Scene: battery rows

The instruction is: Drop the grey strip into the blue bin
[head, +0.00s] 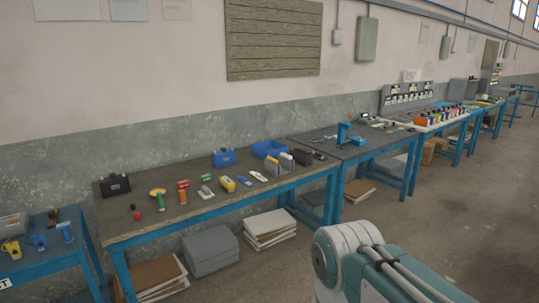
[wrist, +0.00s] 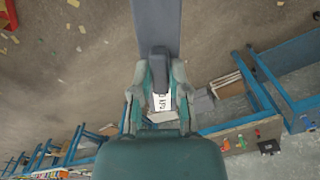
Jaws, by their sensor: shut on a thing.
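In the wrist view my gripper (wrist: 159,78) is shut on the grey strip (wrist: 157,25), a long dark grey piece. The strip stretches away from the fingers to the top edge of the picture, so its far end is out of sight. Floor shows behind it. In the head view the blue bin (head: 268,148) stands on the grey-topped bench toward its right back, open at the top. My gripper and the strip do not show in the head view; only part of my arm shows at the lower right.
The bench (head: 160,222) also holds a blue battery (head: 224,157), a black battery (head: 115,184), a grey holder (head: 279,167) and several small coloured cells. A second bench (head: 352,150) stands to the right. Boxes (head: 210,250) lie underneath. The floor in front is open.

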